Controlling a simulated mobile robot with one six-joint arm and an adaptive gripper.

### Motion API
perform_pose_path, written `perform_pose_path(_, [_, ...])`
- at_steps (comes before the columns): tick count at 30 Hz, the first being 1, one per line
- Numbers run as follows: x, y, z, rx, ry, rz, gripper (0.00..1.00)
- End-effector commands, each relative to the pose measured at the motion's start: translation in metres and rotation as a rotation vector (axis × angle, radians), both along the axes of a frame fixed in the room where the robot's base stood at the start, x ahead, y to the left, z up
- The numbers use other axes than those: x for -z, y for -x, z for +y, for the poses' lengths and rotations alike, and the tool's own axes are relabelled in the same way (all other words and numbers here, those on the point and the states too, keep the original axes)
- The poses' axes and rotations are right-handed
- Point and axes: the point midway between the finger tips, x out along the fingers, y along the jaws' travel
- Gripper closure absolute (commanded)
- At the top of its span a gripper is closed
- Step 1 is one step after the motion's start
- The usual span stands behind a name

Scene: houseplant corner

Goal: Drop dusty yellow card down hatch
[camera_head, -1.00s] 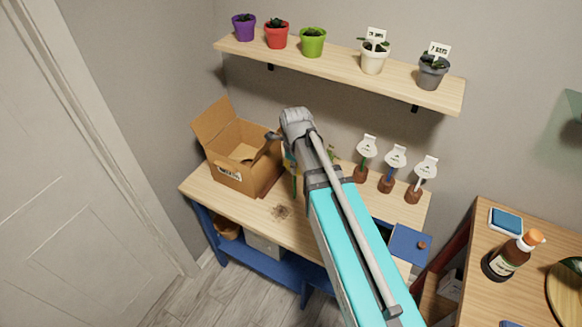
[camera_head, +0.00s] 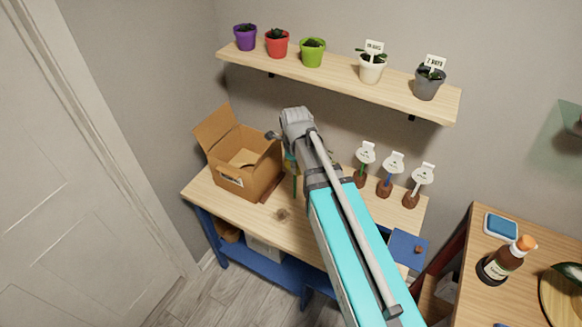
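No yellow card can be made out with certainty; a small yellowish and green patch shows beside my wrist, mostly hidden by it. A blue panel with a brown knob (camera_head: 408,248) is at the right front of the wooden table (camera_head: 235,206), beside a dark gap partly covered by my arm. I cannot tell if this is the hatch. My arm reaches over the table, with its wrist right of the open cardboard box (camera_head: 232,182). My gripper is hidden beneath the wrist, so its fingers and any hold do not show.
A small dark dirt spot (camera_head: 283,214) is on the table. Three brown pots with white labels (camera_head: 387,186) stand at the back right. A shelf (camera_head: 330,77) above holds several plants.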

Motion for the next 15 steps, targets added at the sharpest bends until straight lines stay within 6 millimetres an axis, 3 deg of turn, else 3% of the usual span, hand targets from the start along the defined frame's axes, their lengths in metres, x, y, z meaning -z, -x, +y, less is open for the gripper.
perform_pose_path(15, [-0.017,0.000,0.000,0.000,0.000,0.000,1.00])
